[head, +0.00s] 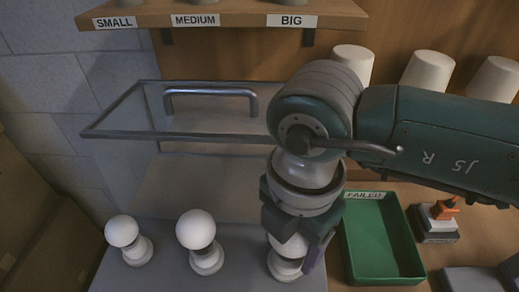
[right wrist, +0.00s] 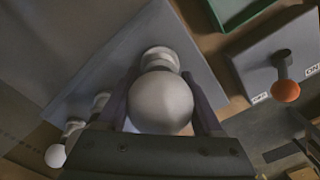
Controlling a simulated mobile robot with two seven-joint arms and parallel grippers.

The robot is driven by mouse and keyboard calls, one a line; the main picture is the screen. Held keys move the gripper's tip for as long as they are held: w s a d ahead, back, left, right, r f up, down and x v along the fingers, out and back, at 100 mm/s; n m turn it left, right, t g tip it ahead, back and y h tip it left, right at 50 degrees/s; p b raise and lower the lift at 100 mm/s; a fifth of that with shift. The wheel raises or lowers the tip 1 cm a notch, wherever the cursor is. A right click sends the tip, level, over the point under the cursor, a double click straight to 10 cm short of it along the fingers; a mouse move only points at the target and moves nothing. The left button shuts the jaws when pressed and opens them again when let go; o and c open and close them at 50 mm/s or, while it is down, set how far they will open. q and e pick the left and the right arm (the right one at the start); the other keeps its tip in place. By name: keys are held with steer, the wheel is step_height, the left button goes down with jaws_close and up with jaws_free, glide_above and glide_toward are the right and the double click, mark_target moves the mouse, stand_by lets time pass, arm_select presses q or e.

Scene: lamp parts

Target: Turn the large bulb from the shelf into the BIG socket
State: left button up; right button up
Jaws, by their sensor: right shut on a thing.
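My right gripper (head: 292,238) points down over the rightmost of three lamp sockets on the grey board. It is shut on a white round bulb (head: 288,250), which sits upright at that white socket (head: 285,268). In the right wrist view the bulb (right wrist: 160,103) lies between the two fingers, with the socket (right wrist: 160,60) right behind it. I cannot tell how deep the bulb sits. The sockets' own size marks do not show. The shelf (head: 230,8) carries the labels SMALL, MEDIUM and BIG (head: 291,21). My left gripper is not in view.
Two other bulbs, a left one (head: 122,230) and a middle one (head: 196,229), stand in sockets left of my gripper. A clear panel with a handle (head: 210,94) is behind them. A green FAILED tray (head: 385,240) and an orange-knobbed switch (head: 445,208) are on the right.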

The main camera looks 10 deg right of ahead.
stand_by(0.3)
steer(key=m+p, duration=0.1)
steer(key=m, duration=0.2)
steer(key=shift+s+r, duration=0.1)
steer(key=m+p, duration=0.1)
steer(key=m, duration=0.2)
steer(key=shift+m+p, duration=0.3)
steer(key=shift+m, duration=0.2)
steer(key=shift+m+p, duration=0.4)
steer(key=shift+m, duration=0.3)
steer(key=m+p, duration=0.1)
steer(key=m, duration=0.2)
steer(key=shift+m, duration=0.3)
steer(key=shift+f+m+p, duration=0.2)
steer(key=shift+m+p, duration=0.1)
steer(key=shift+m, duration=0.6)
